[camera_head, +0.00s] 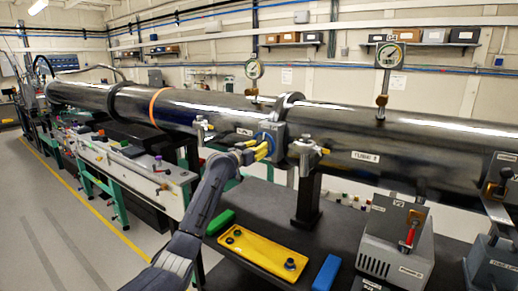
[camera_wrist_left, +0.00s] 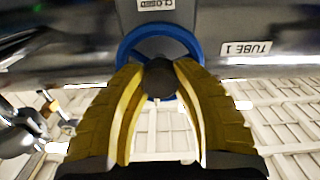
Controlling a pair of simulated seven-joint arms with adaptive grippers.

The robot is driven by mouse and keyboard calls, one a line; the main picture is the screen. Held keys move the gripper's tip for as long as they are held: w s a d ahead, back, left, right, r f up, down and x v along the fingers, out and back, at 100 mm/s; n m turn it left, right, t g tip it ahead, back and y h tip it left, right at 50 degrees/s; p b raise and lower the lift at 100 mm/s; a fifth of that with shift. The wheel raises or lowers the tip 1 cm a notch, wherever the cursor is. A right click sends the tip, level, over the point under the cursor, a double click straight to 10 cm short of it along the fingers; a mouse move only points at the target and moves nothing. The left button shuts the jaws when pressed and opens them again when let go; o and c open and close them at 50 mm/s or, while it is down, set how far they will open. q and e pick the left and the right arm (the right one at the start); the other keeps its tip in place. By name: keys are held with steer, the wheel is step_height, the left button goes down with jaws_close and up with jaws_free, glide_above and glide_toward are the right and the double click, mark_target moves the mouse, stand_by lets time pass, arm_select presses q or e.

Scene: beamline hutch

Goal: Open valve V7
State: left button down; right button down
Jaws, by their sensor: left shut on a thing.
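A valve with a blue handwheel (camera_head: 268,134) sits on a grey block on the near side of the long dark tube. In the left wrist view the blue wheel (camera_wrist_left: 190,40) rings a dark round hub (camera_wrist_left: 159,78). The small label above the wheel (camera_wrist_left: 156,4) is not clearly readable. My left gripper (camera_head: 260,149) has yellow fingers and reaches up to the wheel from below. In the left wrist view the fingers (camera_wrist_left: 159,72) are closed in on both sides of the hub, in front of the wheel. My right gripper is not in view.
The dark tube (camera_head: 420,150) crosses the view, with pressure gauges (camera_head: 389,56) on top. Open floor lies at left.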

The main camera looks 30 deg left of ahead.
arm_select(q)
steer(key=shift+n, duration=1)
steer(key=c, duration=0.9)
jaws_free()
steer(key=s, duration=1.2)
steer(key=shift+a, duration=0.25)
